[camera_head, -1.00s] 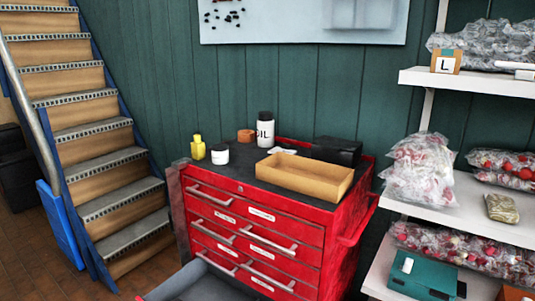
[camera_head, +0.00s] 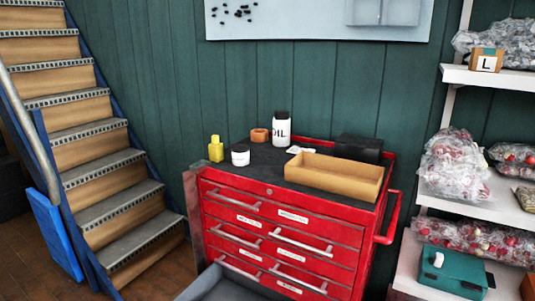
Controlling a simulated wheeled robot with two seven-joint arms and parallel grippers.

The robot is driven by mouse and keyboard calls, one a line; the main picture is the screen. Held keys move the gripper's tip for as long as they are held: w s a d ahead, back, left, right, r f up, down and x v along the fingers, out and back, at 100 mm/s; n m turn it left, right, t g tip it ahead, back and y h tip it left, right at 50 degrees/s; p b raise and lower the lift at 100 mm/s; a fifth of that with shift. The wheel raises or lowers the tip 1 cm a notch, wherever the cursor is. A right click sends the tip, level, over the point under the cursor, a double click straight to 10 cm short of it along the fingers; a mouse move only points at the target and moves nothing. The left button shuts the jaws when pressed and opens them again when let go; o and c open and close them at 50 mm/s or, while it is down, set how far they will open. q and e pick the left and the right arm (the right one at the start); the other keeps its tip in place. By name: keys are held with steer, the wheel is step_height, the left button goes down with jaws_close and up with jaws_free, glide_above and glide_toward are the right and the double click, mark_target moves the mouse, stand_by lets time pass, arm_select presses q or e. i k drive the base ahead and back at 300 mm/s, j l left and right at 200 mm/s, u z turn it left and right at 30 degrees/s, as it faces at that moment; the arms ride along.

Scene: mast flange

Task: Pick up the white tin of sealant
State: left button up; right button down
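A small white tin with a dark lid (camera_head: 240,156) stands upright on the dark top of the red tool chest (camera_head: 282,222), near its left end. It is between a yellow bottle (camera_head: 216,149) and an open cardboard tray (camera_head: 333,176). A taller white bottle marked OIL, with a black cap (camera_head: 281,129), stands behind it to the right. Any label on the small tin is too small to read. Neither of my grippers is in view.
An orange-brown ring-like object (camera_head: 260,135) and a black box (camera_head: 358,149) also stand on the chest. A lower drawer (camera_head: 225,286) is pulled out in front. Stairs (camera_head: 110,190) rise at the left; white shelves (camera_head: 490,197) with bagged goods stand at the right.

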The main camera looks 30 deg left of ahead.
mark_target(240, 152)
steer(key=k+j+z, duration=0.1)
steer(key=j, duration=0.3)
steer(key=k+j+z, duration=0.1)
steer(key=j, duration=0.35)
steer(key=k+j+z, duration=0.1)
steer(key=j, duration=0.3)
steer(key=k+j+z, duration=0.1)
steer(key=j, duration=0.25)
steer(key=k+j+z, duration=0.1)
steer(key=k+j, duration=0.15)
steer(key=j, duration=0.15)
steer(key=k+j, duration=0.2)
steer(key=j, duration=0.2)
steer(key=k+j, duration=0.15)
steer(key=j, duration=0.25)
